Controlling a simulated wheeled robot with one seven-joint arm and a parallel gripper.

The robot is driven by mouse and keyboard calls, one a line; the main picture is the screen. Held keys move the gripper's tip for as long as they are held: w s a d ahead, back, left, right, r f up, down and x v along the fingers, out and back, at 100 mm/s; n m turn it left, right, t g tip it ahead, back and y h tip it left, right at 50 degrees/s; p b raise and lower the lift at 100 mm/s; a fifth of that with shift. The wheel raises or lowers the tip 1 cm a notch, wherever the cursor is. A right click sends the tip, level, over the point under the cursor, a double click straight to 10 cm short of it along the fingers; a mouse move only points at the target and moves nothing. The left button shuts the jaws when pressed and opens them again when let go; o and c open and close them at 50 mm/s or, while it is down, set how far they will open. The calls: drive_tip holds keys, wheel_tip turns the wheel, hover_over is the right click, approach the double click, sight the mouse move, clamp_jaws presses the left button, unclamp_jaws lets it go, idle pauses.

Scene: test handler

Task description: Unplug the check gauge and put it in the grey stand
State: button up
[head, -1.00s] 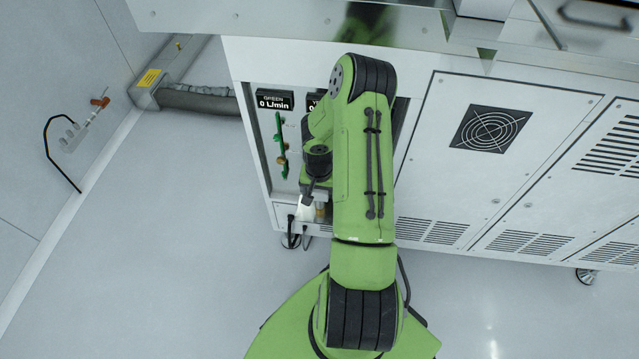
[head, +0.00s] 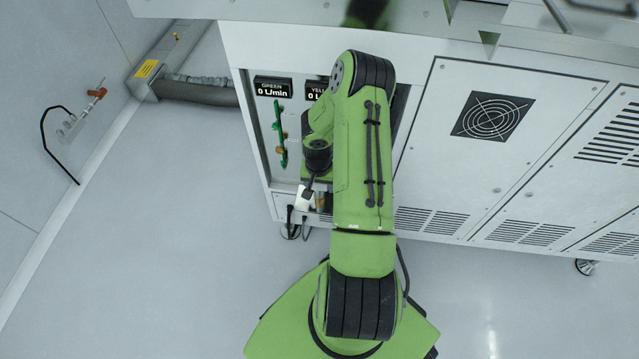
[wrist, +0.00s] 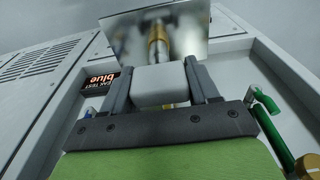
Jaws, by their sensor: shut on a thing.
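In the wrist view, my gripper (wrist: 150,90) is shut on a pale grey block (wrist: 160,86), which looks like the body of the check gauge. I cannot tell whether the fitting is joined to the gauge or to the plate. In the head view, my green arm hides most of the gripper. A whitish piece (head: 303,197) and a brass-coloured part (head: 320,201) show low at the cabinet opening. I cannot make out the grey stand.
The cabinet recess holds a "GREEN 0 L/min" display (head: 273,87) and a green handle (head: 280,136). A fitting with a black hose (head: 75,125) is on the left wall. The floor at left is clear.

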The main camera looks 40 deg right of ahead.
drive_tip(key=c, duration=0.4)
drive_tip(key=shift+r+p, duration=0.4)
drive_tip(key=shift+r, duration=0.2)
drive_tip(key=shift+r+p, duration=0.65)
drive_tip(key=shift+r, duration=0.3)
drive_tip(key=shift+a, duration=0.1)
